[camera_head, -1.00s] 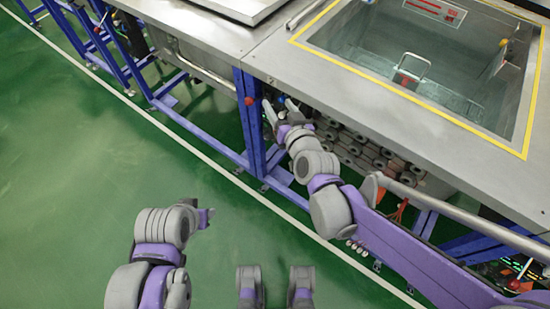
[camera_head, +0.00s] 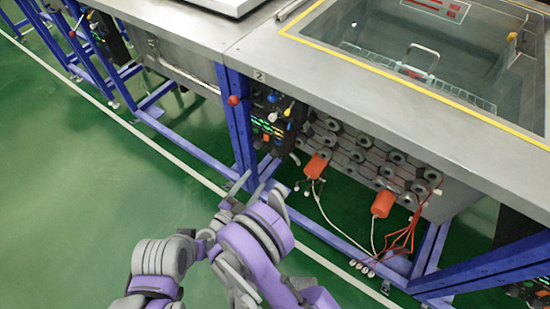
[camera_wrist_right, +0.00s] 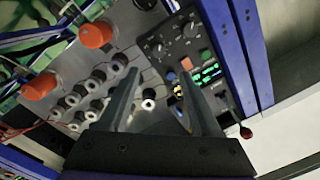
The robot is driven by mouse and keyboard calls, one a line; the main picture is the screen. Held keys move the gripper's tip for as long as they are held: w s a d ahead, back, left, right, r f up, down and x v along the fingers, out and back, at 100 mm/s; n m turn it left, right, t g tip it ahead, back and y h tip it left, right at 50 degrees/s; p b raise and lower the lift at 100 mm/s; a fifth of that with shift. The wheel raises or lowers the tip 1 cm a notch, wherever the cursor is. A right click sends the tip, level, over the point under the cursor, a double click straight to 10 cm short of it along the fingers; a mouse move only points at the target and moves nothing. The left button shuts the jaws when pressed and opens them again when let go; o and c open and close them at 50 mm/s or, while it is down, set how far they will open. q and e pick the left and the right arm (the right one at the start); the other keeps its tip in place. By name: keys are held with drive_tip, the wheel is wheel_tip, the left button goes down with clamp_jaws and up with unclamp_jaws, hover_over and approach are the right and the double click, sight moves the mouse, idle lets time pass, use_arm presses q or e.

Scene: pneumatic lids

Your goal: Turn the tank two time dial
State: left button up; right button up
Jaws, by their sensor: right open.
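The tank two control panel (camera_head: 268,122) is under the bench edge by the "2" label (camera_head: 259,77), with green displays and small knobs. In the right wrist view the dark panel (camera_wrist_right: 178,48) shows tilted, with black dials (camera_wrist_right: 190,29), an orange button (camera_wrist_right: 186,63) and green readouts (camera_wrist_right: 208,73). The lettering is too small to read, so I cannot tell which dial is the time dial. My right gripper (camera_head: 256,184) is open and empty, below and in front of the panel; its fingers (camera_wrist_right: 158,76) touch nothing visible. My left gripper is not visible.
Blue frame posts (camera_head: 238,130) stand left of the panel, with a red ball knob (camera_head: 233,100). Right of it are grey cylinders (camera_head: 352,155), orange-red caps (camera_head: 383,203) and loose cables. The open tank (camera_head: 460,55) is above. The green floor at left is clear.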

sight(273, 157)
drive_tip(key=x, duration=1)
drive_tip(key=shift+w+d+f+b, duration=0.15)
drive_tip(key=shift+w+d+b, duration=0.05)
drive_tip(key=shift+d+b, duration=0.1)
clamp_jaws()
